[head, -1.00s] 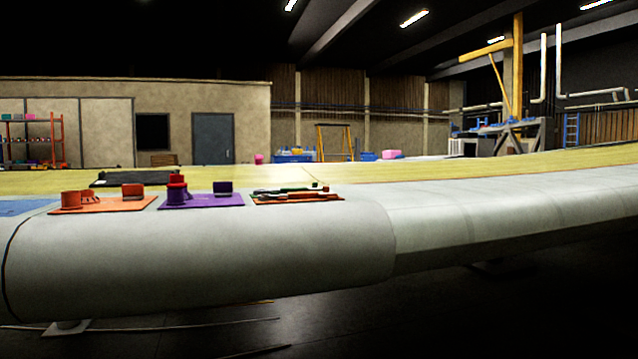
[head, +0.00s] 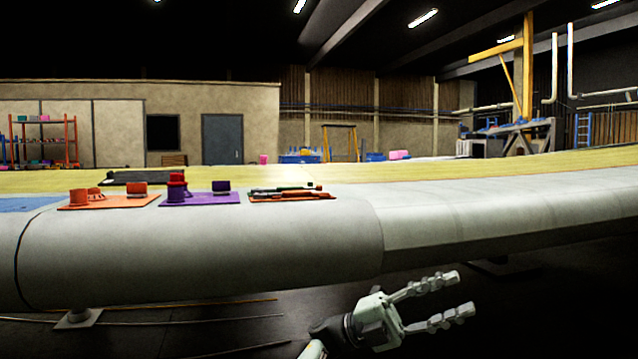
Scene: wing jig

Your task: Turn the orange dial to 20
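An orange panel (head: 112,202) lies on top of the grey wing's rounded edge at the left. It carries a round orange knob (head: 78,197) at its left end, a small orange piece and an orange block (head: 137,188). The knob looks like the orange dial, but its marks and setting are too small to read.
A purple panel (head: 205,199) with red and purple parts lies right of the orange one. Another orange panel (head: 291,197) with dark and green parts follows. The grey wing (head: 230,250) runs across the view. The wing surface to the right is clear.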

